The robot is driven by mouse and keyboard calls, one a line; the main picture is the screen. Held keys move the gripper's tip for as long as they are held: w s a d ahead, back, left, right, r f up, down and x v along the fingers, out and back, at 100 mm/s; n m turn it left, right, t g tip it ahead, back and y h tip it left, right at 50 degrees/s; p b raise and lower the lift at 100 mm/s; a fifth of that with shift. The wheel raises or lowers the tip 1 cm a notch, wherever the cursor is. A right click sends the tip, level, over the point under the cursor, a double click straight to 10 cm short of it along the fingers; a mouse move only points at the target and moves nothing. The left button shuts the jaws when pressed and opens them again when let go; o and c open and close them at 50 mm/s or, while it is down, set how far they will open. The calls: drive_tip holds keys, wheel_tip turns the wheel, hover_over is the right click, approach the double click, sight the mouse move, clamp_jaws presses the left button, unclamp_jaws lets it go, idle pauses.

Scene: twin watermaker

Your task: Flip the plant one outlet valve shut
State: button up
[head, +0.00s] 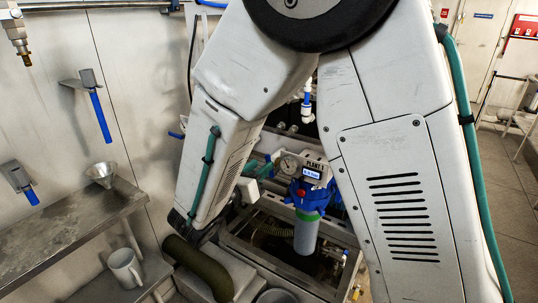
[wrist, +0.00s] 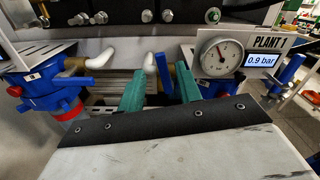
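The plant one panel (head: 314,168) with its round gauge (head: 290,163) sits above a blue filter head in the head view. In the wrist view the panel (wrist: 268,44) reads 0.9 bar, and its gauge (wrist: 221,57) is beside it. My gripper (wrist: 160,90) has two teal fingers spread apart. A narrow blue lever (wrist: 164,72) stands upright between the fingers, nearer the right one, by a brass fitting and white bent pipe. It looks like the outlet valve handle; contact with a finger cannot be told. In the head view my arm covers much of this area.
Another blue filter head (wrist: 45,92) with a red ring stands at the left in the wrist view. In the head view, a shelf (head: 75,225) with a funnel (head: 101,173) and a mug (head: 124,267) are at left.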

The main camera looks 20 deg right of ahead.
sight(267, 161)
drive_tip(key=x, duration=0.6)
drive_tip(key=shift+d, duration=0.3)
clamp_jaws()
